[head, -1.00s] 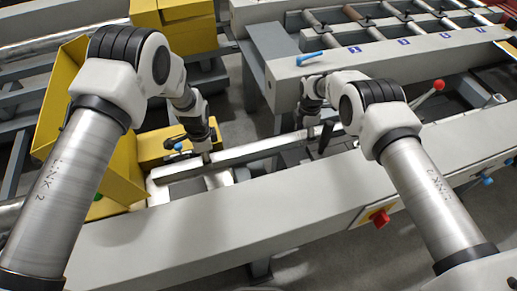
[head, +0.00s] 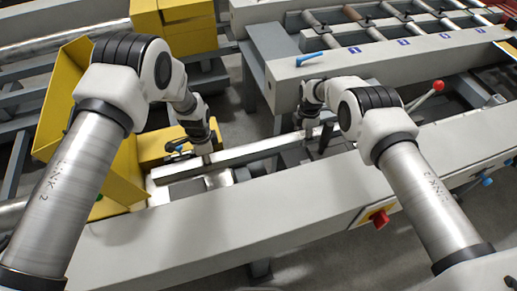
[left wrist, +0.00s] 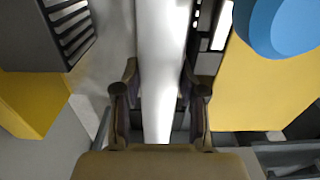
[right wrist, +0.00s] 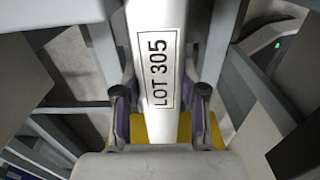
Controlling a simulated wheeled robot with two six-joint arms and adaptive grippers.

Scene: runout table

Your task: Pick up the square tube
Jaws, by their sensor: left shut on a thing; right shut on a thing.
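The square tube (head: 255,150) is a long pale metal bar lying across the middle of the head view, over the machine bed. My left gripper (head: 206,158) is shut on it near its left end. The tube also runs between the fingers in the left wrist view (left wrist: 162,80). My right gripper (head: 308,132) is shut on the tube further right. In the right wrist view the tube (right wrist: 157,85) sits between the fingers and carries a "LOT 305" label (right wrist: 159,58). I cannot tell whether the tube is clear of its supports.
A yellow guard (head: 125,175) stands left of the tube, with yellow blocks (head: 175,25) at the back. A grey beam (head: 240,220) with a red knob (head: 379,217) runs along the front. A roller table (head: 400,45) stands at the back right. A red-ball lever (head: 438,86) stands at right.

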